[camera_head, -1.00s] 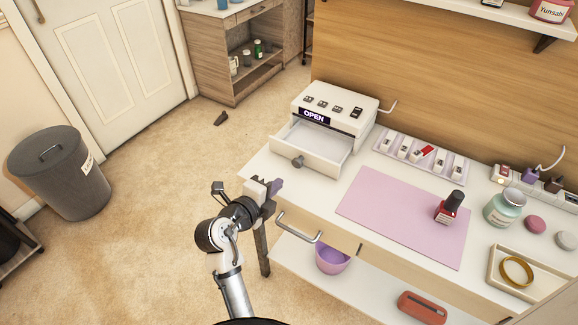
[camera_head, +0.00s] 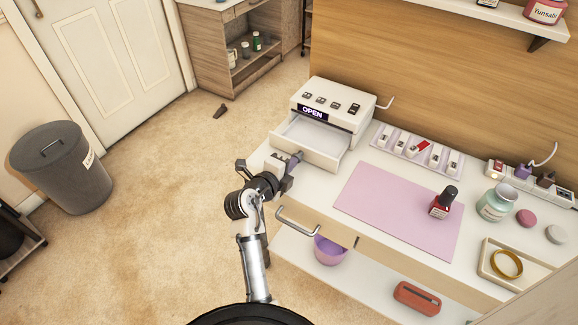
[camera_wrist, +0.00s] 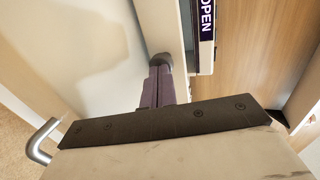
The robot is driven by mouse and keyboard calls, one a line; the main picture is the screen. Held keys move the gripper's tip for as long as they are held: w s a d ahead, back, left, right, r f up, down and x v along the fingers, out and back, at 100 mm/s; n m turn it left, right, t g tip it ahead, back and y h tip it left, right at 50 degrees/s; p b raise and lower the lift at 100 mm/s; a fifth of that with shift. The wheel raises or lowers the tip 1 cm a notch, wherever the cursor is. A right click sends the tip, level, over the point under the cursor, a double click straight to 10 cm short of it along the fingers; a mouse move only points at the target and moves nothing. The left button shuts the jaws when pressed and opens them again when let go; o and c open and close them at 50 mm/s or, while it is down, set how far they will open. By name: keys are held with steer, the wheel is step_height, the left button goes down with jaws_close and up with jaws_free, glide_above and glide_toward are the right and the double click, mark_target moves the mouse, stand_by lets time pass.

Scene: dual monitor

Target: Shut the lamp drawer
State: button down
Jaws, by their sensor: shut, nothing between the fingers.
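The lamp drawer (camera_head: 312,142) is an empty white tray pulled out of the white lamp box (camera_head: 335,99), which has an "OPEN" display and several buttons on top. My gripper (camera_head: 295,159) is shut and empty at the drawer's front. In the wrist view the shut purple-grey fingers (camera_wrist: 158,86) end at the round dark knob (camera_wrist: 160,61) on the drawer front (camera_wrist: 160,25). The fingertips look in contact with the knob or very close to it. In the head view my gripper hides most of the knob.
The box stands on the white desk (camera_head: 345,172). A pink mat (camera_head: 395,205), a red polish bottle (camera_head: 441,203) and a swatch tray (camera_head: 418,150) lie to the right. A desk drawer handle (camera_head: 298,221) juts out close to my arm.

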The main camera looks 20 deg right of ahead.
mark_target(309, 142)
steer(key=w+d+b, duration=0.4)
steer(key=d, duration=0.1)
steer(key=w+d+b, duration=0.2)
steer(key=d, duration=0.1)
steer(key=shift+w+d+f, duration=0.15)
steer(key=shift+w+d, duration=0.05)
steer(key=shift+w, duration=0.05)
steer(key=shift+w+d+r, duration=0.1)
steer(key=shift+w+r, duration=0.05)
steer(key=shift+r, duration=0.2)
